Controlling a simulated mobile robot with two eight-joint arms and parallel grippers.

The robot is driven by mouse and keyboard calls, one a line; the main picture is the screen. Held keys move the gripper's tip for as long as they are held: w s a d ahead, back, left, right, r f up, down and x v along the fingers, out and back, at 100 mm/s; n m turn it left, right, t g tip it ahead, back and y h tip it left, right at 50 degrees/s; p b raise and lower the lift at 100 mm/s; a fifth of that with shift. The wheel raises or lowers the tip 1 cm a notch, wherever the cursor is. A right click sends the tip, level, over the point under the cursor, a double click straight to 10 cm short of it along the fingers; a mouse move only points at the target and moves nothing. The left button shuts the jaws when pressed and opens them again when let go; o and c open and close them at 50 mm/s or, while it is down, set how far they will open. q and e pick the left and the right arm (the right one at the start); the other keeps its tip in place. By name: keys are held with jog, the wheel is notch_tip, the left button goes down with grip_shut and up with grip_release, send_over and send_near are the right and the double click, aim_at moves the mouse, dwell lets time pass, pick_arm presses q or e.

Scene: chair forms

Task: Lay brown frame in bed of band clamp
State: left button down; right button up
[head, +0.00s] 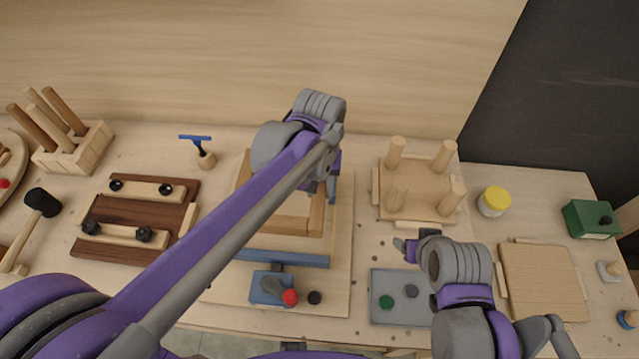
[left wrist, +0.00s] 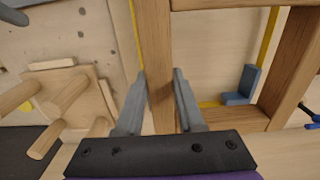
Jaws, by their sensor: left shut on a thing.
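The brown frame (head: 300,226) is a wooden rectangle, partly hidden by my left arm in the head view. My left gripper (head: 333,185) is shut on one of its rails. In the left wrist view the gripper (left wrist: 161,82) has one finger on each side of that rail (left wrist: 158,50). The band clamp (head: 290,257) has a blue bar, a yellow band and a red-knobbed lever. A blue corner piece (left wrist: 238,88) and yellow band show through the frame's opening. The frame is over the clamp bed; I cannot tell whether it touches. My right gripper (head: 406,249) is beside the grey button plate, its jaws unclear.
A pegged stool form (head: 417,188) stands right of the clamp. A grey plate (head: 402,309) with green and dark knobs lies in front of it. A brown clamping board (head: 130,225), mallet (head: 41,203), peg block (head: 75,150) and blue-headed tool (head: 205,155) are at left.

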pick_arm(q)
jog(key=shift+s+f+b, duration=0.15)
jog(key=shift+f+b, duration=0.15)
jog(key=shift+f, duration=0.55)
jog(key=shift+f+b, duration=0.85)
jog(key=shift+f, duration=1.1)
pick_arm(e)
jog(key=shift+s+f, duration=0.35)
jog(key=shift+f, duration=0.3)
jog(key=shift+s+f, duration=0.3)
jog(key=shift+f, duration=0.3)
jog(key=shift+s+f, duration=0.35)
jog(key=shift+f, duration=0.3)
pick_arm(q)
jog(key=shift+f+b, duration=1.3)
jog(key=shift+f, duration=0.9)
pick_arm(e)
jog(key=shift+s+f+g, duration=0.15)
jog(key=shift+s+f, duration=0.1)
jog(key=shift+f, duration=0.35)
jog(key=shift+s+f+g, duration=0.1)
jog(key=shift+s+f, duration=0.1)
jog(key=shift+f, duration=0.4)
jog(key=shift+s+f+g, duration=0.15)
jog(key=shift+s+f, duration=0.1)
jog(key=shift+f, duration=0.35)
pick_arm(q)
jog(key=shift+c, duration=2.2)
grip_release()
